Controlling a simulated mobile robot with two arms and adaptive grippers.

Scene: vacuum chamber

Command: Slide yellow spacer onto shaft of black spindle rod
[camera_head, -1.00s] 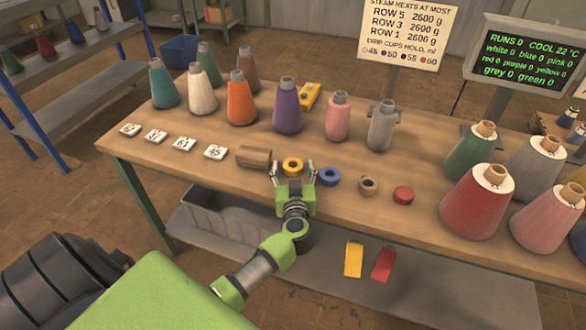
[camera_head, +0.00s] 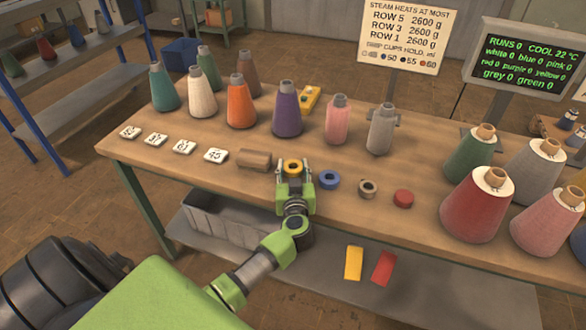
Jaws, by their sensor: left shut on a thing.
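The yellow spacer (camera_head: 292,164) is a small yellow ring with a dark hole, at the front part of the wooden table. My left gripper (camera_head: 293,172) is shut on it, with a finger at each side. I cannot tell whether the ring still touches the tabletop. I cannot make out a black spindle rod in this view. My right gripper is not in view.
A brown cylinder (camera_head: 254,160) lies left of the gripper; a blue ring (camera_head: 329,179), a tan ring (camera_head: 368,188) and a red disc (camera_head: 403,198) lie to its right. Several yarn cones stand behind, including a purple cone (camera_head: 287,112). Large cones crowd the right end.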

